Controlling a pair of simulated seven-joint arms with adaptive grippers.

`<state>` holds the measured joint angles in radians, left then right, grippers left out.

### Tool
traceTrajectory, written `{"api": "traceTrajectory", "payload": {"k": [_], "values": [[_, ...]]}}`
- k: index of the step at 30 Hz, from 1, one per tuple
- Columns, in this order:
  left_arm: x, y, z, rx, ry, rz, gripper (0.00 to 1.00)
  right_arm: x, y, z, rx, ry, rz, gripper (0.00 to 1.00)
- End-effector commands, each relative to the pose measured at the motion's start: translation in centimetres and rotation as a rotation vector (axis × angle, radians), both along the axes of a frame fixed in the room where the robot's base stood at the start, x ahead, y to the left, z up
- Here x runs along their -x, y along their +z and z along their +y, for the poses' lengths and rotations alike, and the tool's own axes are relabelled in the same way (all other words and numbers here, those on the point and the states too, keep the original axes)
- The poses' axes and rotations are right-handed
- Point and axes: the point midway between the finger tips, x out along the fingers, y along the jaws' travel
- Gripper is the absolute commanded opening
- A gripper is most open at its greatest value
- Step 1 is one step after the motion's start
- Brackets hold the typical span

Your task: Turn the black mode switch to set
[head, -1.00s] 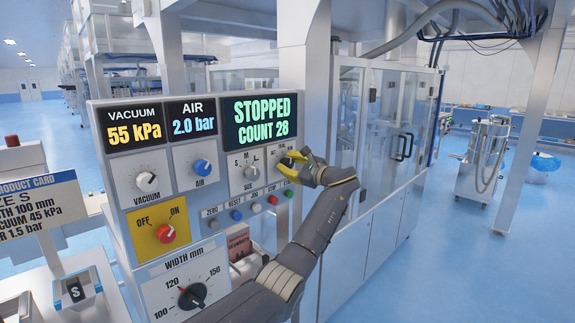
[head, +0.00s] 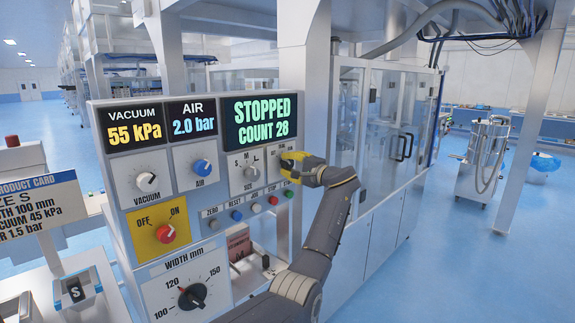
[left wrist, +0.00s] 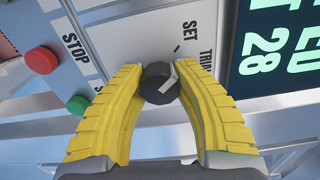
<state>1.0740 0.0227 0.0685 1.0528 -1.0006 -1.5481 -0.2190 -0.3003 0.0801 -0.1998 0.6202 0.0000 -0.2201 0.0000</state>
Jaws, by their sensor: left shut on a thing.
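The black mode switch (left wrist: 158,84) is a small faceted knob on the panel, beside the printed words SET and TRIAL. In the head view the left gripper (head: 287,160) is at the panel's right edge, under the green STOPPED COUNT 28 display (head: 260,121), and hides the knob. My right gripper is not in view.
The black-marked size knob (head: 251,173) is close to the left of my fingers. A row of small buttons, including a red one (left wrist: 41,60) and a green one (left wrist: 77,104), lies below. The vacuum knob (head: 146,182), air knob (head: 202,167) and width dial (head: 192,297) are farther left.

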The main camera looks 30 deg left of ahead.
Motion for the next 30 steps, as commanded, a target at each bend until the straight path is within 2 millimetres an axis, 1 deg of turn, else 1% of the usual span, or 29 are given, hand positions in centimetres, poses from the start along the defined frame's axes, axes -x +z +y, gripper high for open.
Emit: {"api": "traceTrajectory", "payload": {"k": [9,24,25,30], "values": [[-0.17,-0.03,-0.06,0.025,-0.007,-0.094,0.00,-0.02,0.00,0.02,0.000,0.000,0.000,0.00],[-0.19,0.14,-0.09,0.028,-0.008,-0.112,0.00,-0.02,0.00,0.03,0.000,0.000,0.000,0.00],[-0.19,0.15,-0.09,0.028,-0.008,-0.112,0.32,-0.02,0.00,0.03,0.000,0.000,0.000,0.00],[-0.13,0.15,-0.07,0.027,-0.005,-0.110,0.51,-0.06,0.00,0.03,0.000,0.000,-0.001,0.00]]}}
